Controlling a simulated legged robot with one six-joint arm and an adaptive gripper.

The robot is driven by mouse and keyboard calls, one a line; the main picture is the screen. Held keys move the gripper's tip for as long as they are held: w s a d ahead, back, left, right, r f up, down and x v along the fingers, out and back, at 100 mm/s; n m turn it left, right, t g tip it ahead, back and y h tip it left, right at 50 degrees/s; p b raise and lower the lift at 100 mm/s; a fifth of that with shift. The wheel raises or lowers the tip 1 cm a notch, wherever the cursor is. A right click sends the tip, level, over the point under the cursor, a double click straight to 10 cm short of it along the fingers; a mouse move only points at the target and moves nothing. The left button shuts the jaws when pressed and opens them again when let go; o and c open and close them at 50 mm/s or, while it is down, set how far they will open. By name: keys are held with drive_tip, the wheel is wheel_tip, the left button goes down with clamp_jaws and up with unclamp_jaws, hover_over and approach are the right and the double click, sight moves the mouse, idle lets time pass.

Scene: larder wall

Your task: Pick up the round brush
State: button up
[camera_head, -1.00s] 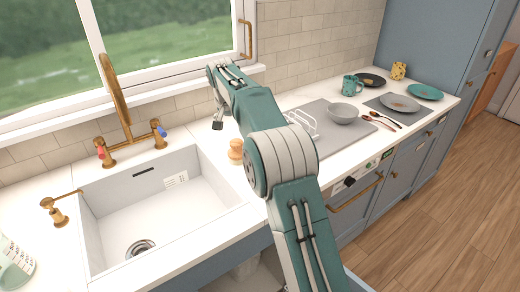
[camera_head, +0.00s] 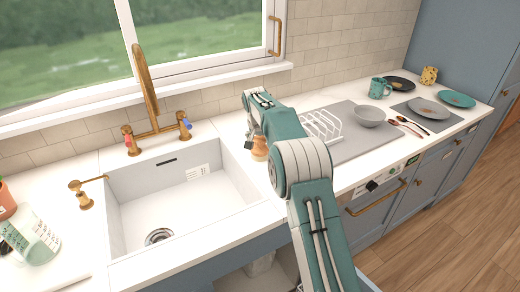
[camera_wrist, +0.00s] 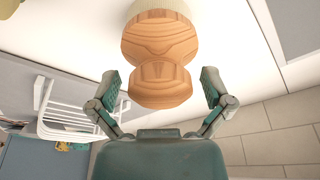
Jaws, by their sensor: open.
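The round brush (camera_head: 260,149) stands on the white counter just right of the sink, partly hidden by my arm. In the wrist view its wooden body (camera_wrist: 160,40) and rounded wooden knob (camera_wrist: 160,85) fill the upper middle, with pale bristles (camera_wrist: 160,6) at the top edge. My gripper (camera_wrist: 163,88) is open, with one finger on each side of the knob. A gap shows between each finger and the wood. In the head view my gripper (camera_head: 252,140) is small and partly hidden at the brush.
A white rack (camera_head: 322,127) stands on a grey drainboard (camera_head: 362,148) to the right, with a grey bowl (camera_head: 369,117) beyond. The sink (camera_head: 185,205) is at the left, with a brass tap (camera_head: 147,85) behind it. The tiled wall (camera_head: 330,45) is close behind.

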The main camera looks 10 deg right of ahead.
drive_tip(key=shift+a, duration=0.15)
drive_tip(key=c, duration=1.2)
drive_tip(key=shift+r, duration=0.1)
drive_tip(key=shift+r, duration=0.25)
drive_tip(key=v, duration=0.3)
drive_tip(key=shift+w+r, duration=0.1)
drive_tip(key=shift+w, duration=0.1)
drive_tip(key=s+a+r, duration=0.2)
drive_tip(key=s+r, duration=0.2)
drive_tip(key=s, duration=0.2)
drive_tip(key=s+a+r, duration=0.2)
drive_tip(key=s+r, duration=0.3)
drive_tip(key=s, duration=0.1)
drive_tip(key=shift+s+a, duration=0.25)
drive_tip(key=shift+s, duration=0.15)
